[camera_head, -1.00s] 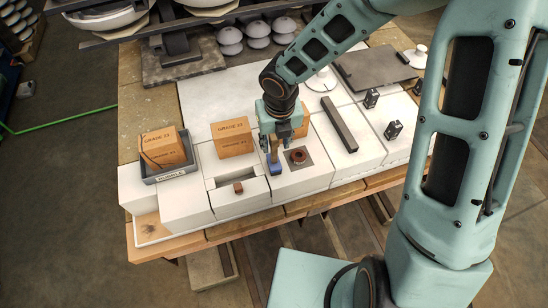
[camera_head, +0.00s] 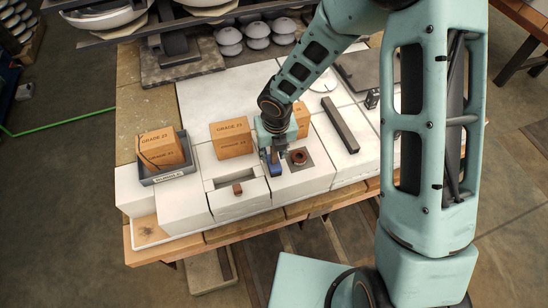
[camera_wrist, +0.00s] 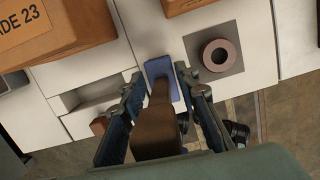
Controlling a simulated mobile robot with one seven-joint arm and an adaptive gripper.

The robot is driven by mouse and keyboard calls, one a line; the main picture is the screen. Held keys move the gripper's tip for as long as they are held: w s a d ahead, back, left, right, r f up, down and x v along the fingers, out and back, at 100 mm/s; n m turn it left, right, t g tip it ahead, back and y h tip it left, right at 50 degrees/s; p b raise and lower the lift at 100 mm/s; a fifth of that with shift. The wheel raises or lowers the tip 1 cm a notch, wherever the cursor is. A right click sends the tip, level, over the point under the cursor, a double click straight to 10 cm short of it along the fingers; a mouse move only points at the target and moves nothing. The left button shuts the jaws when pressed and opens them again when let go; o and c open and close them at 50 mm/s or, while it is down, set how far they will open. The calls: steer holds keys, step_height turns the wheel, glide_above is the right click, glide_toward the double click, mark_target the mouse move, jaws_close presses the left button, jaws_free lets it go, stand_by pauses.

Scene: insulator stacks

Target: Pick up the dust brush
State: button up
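The dust brush (camera_head: 276,170) stands on the white worktop, blue end down, beside a dark square plate. In the wrist view, its brown handle (camera_wrist: 158,122) points toward the camera and its blue end (camera_wrist: 160,70) rests on the white surface. My gripper (camera_head: 272,149) is low over the brush. In the wrist view, the fingers of my gripper (camera_wrist: 160,88) lie on either side of the handle, with gaps visible, so it looks open around it. The gripper hides most of the handle in the head view.
A brown ring (camera_head: 299,157) sits on the dark plate (camera_head: 306,166) just right of the brush. A GRADE 23 box (camera_head: 231,138) stands to the left, with another box (camera_head: 302,118) behind the gripper. A dark bar (camera_head: 340,125) lies further right.

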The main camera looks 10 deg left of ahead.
jaws_close()
